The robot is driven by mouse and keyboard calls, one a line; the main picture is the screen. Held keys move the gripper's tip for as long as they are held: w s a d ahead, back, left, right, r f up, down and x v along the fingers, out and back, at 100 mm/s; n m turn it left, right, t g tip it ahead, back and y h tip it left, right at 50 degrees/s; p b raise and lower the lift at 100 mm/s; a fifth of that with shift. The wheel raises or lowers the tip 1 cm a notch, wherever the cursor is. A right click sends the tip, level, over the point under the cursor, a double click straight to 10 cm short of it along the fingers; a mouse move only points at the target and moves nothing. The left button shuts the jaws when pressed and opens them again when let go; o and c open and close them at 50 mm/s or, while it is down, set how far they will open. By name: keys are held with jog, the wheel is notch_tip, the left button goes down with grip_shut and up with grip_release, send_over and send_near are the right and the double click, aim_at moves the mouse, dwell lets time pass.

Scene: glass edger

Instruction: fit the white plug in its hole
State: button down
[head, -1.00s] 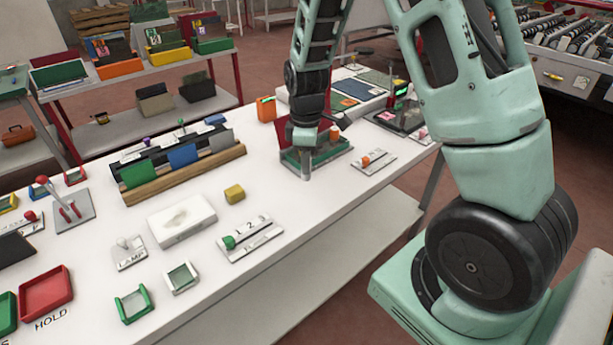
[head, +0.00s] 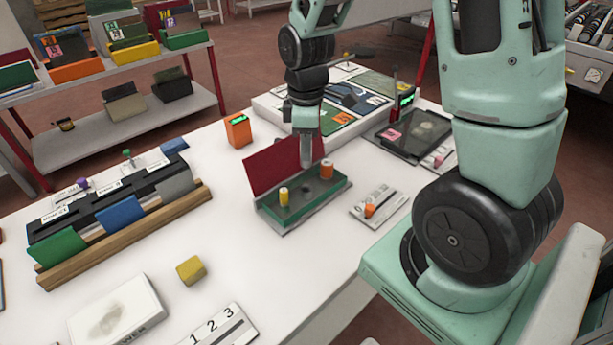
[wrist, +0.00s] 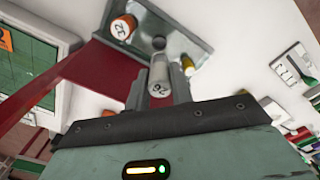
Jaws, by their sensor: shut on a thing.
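My gripper (head: 305,132) points down above the fixture and is shut on the white plug (head: 306,152). In the wrist view the white plug (wrist: 159,76) sits upright between the fingers (wrist: 160,90), with a dark number on its end. The green fixture block (head: 256,207) is below, with a dark round hole (head: 308,188) between two seated plugs. The hole also shows in the wrist view (wrist: 159,42), just beyond the white plug. A yellow plug (head: 284,197) and an orange plug (head: 326,168) stand in the block. The white plug appears apart from the block.
A red upright panel (head: 275,166) stands along the fixture's back left side. A small plate with an orange knob (head: 370,210) lies to the right. An orange box (head: 238,130) stands behind left.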

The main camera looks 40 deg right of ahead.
notch_tip(320, 180, down, 10)
jog(key=shift+r+p, duration=0.1)
jog(key=shift+p, duration=0.2)
dwell(0.3)
jog(key=shift+f, duration=0.2)
jog(key=c, duration=1.2)
grip_release()
jog(key=shift+c, duration=0.2)
